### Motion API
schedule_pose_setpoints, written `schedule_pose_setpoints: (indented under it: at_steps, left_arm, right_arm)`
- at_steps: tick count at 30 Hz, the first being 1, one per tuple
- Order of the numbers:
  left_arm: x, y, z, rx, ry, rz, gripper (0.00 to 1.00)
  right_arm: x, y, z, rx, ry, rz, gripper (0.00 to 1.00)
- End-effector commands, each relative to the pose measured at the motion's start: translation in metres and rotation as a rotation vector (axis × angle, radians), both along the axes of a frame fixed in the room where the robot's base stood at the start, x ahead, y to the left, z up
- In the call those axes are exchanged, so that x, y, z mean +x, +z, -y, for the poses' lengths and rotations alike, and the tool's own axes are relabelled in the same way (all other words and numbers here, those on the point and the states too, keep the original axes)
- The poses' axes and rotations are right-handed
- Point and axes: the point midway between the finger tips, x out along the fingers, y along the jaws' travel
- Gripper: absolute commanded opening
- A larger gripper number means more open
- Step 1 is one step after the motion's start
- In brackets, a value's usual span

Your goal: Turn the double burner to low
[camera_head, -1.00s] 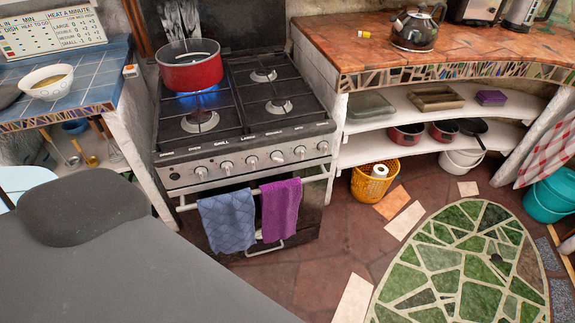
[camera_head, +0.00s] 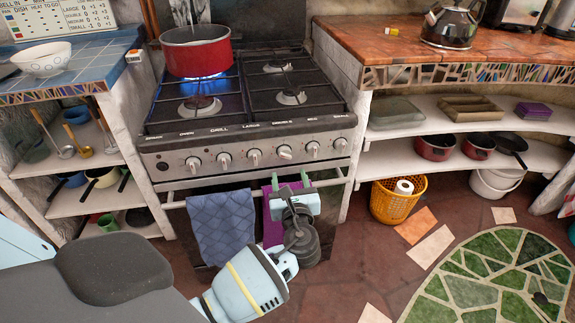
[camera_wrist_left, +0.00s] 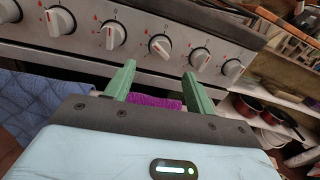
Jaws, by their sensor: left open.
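The double burner's knob (camera_head: 285,153) is on the stove's front panel under the worn label "DOUBLE", third from the right. Its white grip looks slanted, unlike the more upright knobs beside it; in the left wrist view (camera_wrist_left: 161,47) it sits just beyond the fingertips. The exact setting is hard to read. My left gripper (camera_head: 290,177) is open, its green fingers pointing up at the panel just below this knob, apart from it and near the towel rail. In the left wrist view the gap between its fingertips (camera_wrist_left: 158,71) is empty. My right gripper is not in view.
A red pot (camera_head: 196,50) stands over a lit blue flame (camera_head: 205,77) on the back left burner. A blue towel (camera_head: 222,225) hangs left of my gripper; a purple towel (camera_head: 272,228) is partly hidden behind it. The oven rail (camera_head: 240,184) runs close under the knobs.

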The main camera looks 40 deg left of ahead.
Motion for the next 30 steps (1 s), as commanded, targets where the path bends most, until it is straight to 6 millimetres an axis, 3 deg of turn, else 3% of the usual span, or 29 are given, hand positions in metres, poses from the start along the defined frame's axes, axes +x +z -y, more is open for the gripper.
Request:
schedule_pose_setpoints:
  at_steps: [8,21,30]
  left_arm:
    - [0.005,0.003,-0.005,0.013,0.004,0.000,0.55]
    - [0.047,0.002,-0.047,0.010,0.002,0.000,0.55]
    - [0.056,0.002,-0.056,0.008,0.001,0.000,0.55]
  right_arm:
    - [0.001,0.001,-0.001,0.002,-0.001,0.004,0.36]
    - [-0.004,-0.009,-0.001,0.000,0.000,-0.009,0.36]
    - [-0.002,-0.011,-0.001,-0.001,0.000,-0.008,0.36]
